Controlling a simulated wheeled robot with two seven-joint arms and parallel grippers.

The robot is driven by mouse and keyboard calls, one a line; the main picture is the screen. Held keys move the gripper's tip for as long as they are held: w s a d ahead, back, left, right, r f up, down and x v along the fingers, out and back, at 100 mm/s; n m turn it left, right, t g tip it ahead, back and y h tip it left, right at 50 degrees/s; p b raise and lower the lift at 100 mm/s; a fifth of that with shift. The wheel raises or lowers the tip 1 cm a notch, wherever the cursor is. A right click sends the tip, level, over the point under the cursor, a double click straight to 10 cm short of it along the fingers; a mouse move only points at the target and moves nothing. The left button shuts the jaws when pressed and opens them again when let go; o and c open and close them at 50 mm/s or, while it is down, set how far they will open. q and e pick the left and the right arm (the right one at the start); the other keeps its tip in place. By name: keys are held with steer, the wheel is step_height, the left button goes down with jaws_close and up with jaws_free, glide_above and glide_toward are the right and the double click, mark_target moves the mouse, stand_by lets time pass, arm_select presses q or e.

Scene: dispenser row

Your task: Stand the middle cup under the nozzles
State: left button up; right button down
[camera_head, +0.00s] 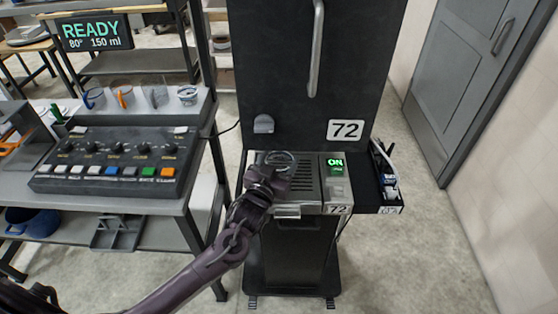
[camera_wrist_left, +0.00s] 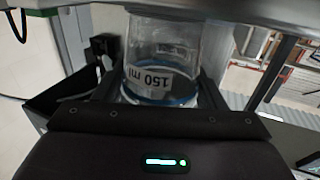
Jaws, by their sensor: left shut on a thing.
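My left gripper (camera_head: 268,176) is shut on a clear cup (camera_head: 279,157), over the metal top of the black dispenser (camera_head: 255,60) numbered 72. The cup's round rim shows just beyond the fingers. In the left wrist view the cup (camera_wrist_left: 160,85) sits between the two dark fingers, with a "150 ml" label and a blue band. I cannot tell whether its base touches the metal top. A small grey fitting (camera_head: 263,124) is on the dispenser's front panel, behind the cup; I cannot make out separate nozzles. My right gripper is out of view.
A green "ON" switch (camera_head: 335,163) is right of the cup, beside a side tray (camera_head: 385,180) with small items. At left, a control panel (camera_head: 115,158) sits on a grey table, with several cups on a shelf behind it and a "READY 80° 150 ml" display (camera_head: 95,34) above.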

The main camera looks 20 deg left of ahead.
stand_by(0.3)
arm_select(q)
steer(key=shift+f+b, duration=0.4)
steer(key=shift+f, duration=0.2)
steer(key=o, duration=1.1)
steer(key=shift+o, duration=0.2)
steer(key=shift+s, duration=0.1)
steer(key=shift+s+f, duration=0.1)
steer(key=shift+s, duration=0.2)
steer(key=s, duration=0.2)
steer(key=s+b, duration=0.1)
steer(key=s, duration=0.1)
steer(key=s+b, duration=0.1)
steer(key=s, duration=0.2)
steer(key=shift+a, duration=0.25)
steer(key=shift+s, duration=0.1)
